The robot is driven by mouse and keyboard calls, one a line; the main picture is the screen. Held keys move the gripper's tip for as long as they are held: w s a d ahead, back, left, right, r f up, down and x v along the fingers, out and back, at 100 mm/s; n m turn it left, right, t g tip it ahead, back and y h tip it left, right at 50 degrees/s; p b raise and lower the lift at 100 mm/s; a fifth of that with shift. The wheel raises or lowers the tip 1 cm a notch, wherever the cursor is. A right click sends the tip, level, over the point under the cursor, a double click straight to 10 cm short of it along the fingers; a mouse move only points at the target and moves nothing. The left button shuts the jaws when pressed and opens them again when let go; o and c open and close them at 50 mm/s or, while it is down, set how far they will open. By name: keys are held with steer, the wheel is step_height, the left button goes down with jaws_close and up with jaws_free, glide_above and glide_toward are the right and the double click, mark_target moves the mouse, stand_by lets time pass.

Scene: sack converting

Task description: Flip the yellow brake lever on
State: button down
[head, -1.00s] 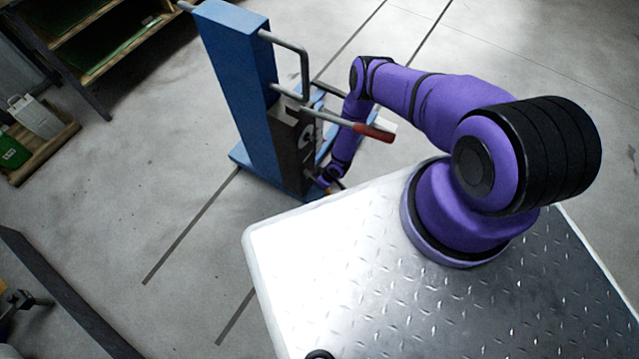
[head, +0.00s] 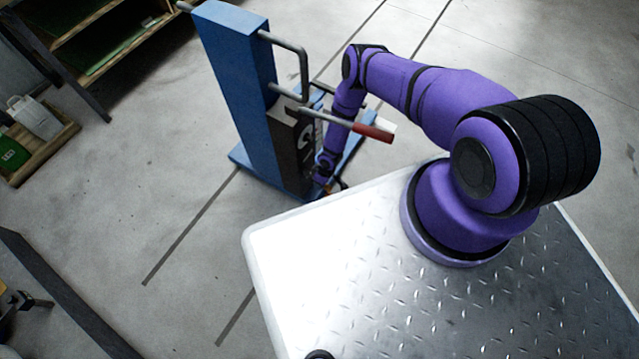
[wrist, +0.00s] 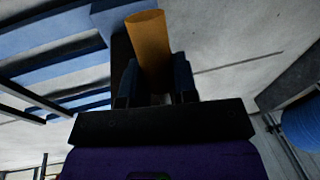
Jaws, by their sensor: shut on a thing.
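The yellow brake lever (wrist: 148,45) shows in the wrist view as an orange-yellow bar standing up between my two dark fingers. My gripper (wrist: 156,82) is shut on it. In the head view my gripper (head: 326,182) is low at the foot of the blue machine (head: 235,85), beside its dark front panel. There the lever is mostly hidden by my wrist and too small to make out well.
A grey bar with a red handle (head: 373,133) sticks out from the machine above my gripper, close to my forearm. The floor between is clear.

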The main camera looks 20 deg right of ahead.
steer(key=shift+d+r+g+h, duration=0.1)
steer(key=shift+r+g+h, duration=0.4)
steer(key=shift+r+g, duration=0.1)
steer(key=c, duration=0.9)
jaws_free()
steer(key=r, duration=0.3)
steer(key=w+d+r, duration=0.1)
steer(key=r, duration=0.6)
steer(key=shift+w+d+r, duration=0.15)
steer(key=shift+d+r, duration=0.1)
